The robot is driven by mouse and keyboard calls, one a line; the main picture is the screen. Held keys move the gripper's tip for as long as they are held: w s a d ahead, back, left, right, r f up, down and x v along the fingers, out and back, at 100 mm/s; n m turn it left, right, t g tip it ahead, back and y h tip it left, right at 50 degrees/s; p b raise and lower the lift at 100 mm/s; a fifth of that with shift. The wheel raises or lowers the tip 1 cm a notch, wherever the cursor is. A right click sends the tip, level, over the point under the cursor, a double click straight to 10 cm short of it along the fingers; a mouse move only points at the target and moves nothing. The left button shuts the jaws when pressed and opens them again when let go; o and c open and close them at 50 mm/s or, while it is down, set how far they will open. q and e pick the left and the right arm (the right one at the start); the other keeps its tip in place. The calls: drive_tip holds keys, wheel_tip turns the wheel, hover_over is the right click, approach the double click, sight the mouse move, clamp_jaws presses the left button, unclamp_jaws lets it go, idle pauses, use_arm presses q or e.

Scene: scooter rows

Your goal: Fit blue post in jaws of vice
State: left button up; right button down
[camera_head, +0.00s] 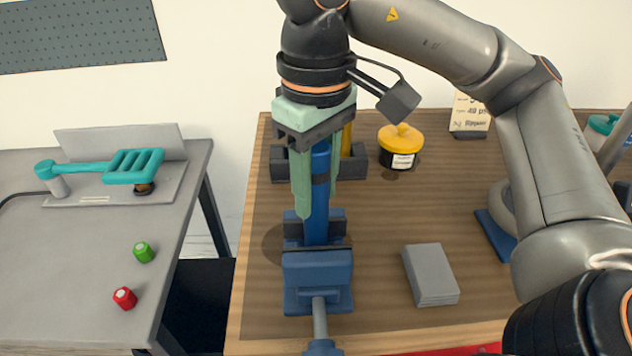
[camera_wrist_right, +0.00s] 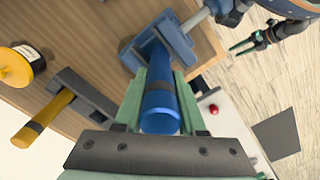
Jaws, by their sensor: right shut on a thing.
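The blue post (camera_head: 317,205) stands nearly upright, with its lower end at the gap between the jaws of the blue vice (camera_head: 318,275). The front jaw hides the post's bottom, so I cannot tell how deep it sits. My right gripper (camera_head: 308,190) points down from above, its green fingers shut on the post's upper part. In the right wrist view, the post (camera_wrist_right: 160,105) lies between the fingers, with the vice (camera_wrist_right: 158,47) beyond it. My left gripper (camera_wrist_right: 243,46) shows small in that view, its fingers apart and empty, away from the vice.
A dark block (camera_head: 280,165) holding a yellow post (camera_head: 346,140) stands behind the vice. A yellow-lidded jar (camera_head: 400,147) and a grey block (camera_head: 430,275) are to the right. A separate grey table (camera_head: 75,270) with red and green pieces is on the left.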

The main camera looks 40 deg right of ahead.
use_arm(q)
drive_tip(key=shift+f, duration=0.7)
use_arm(e)
drive_tip(key=shift+f, duration=0.3)
drive_tip(key=shift+c, duration=2.1)
unclamp_jaws()
drive_tip(key=shift+r, duration=0.95)
wheel_tip(320, 180, up, 10)
drive_tip(key=p, duration=0.5)
drive_tip(key=shift+r, duration=0.1)
use_arm(q)
wheel_tip(320, 180, up, 6)
drive_tip(key=shift+d+r, duration=0.2)
drive_tip(key=shift+d, duration=0.2)
use_arm(e)
drive_tip(key=shift+r, duration=0.35)
use_arm(q)
drive_tip(key=shift+w, duration=0.1)
